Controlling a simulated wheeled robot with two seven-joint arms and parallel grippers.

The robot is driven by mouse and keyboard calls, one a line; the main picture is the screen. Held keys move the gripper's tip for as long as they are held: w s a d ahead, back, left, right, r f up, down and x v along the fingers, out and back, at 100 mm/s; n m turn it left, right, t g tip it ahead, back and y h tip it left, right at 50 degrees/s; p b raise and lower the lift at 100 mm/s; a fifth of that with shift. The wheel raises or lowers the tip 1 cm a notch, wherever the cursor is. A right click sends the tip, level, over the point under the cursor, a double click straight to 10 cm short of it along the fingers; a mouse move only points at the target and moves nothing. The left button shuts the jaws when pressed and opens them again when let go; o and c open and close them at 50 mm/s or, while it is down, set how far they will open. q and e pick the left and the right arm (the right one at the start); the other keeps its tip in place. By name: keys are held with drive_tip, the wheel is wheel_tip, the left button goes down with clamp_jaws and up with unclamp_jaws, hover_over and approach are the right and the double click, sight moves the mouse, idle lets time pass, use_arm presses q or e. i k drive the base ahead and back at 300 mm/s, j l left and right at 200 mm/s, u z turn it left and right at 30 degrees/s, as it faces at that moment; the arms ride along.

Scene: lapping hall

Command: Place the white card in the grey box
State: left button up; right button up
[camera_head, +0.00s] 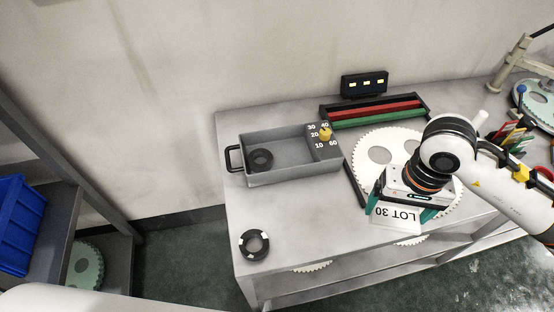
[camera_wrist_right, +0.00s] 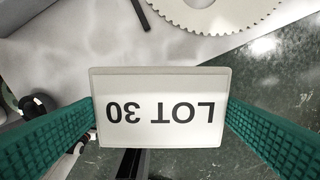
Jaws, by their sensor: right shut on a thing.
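The white card (camera_head: 396,215) reads "LOT 30" and is held by my right gripper (camera_head: 403,212) near the table's front edge, in front of the white toothed disc. In the right wrist view the card (camera_wrist_right: 160,108) spans between the two green fingers of the gripper (camera_wrist_right: 160,125), its lettering upside down. The grey box (camera_head: 290,174) stands on the table to the left of the gripper, open at the top, with a black ring (camera_head: 260,160) inside at its left end. My left gripper is not in view.
A dial panel with a yellow knob (camera_head: 325,133) sits at the box's right end. A white toothed disc (camera_head: 372,146) lies right of the box. A black ring with white marks (camera_head: 254,244) lies at the table's front left. Red and green bars (camera_head: 380,110) lie behind.

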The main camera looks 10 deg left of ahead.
sight(289, 158)
drive_tip(key=k+j, duration=0.1)
drive_tip(key=j, duration=0.4)
drive_tip(key=k+j, duration=0.1)
drive_tip(key=j, duration=0.4)
drive_tip(key=i+j, duration=0.35)
drive_tip(key=j, duration=0.15)
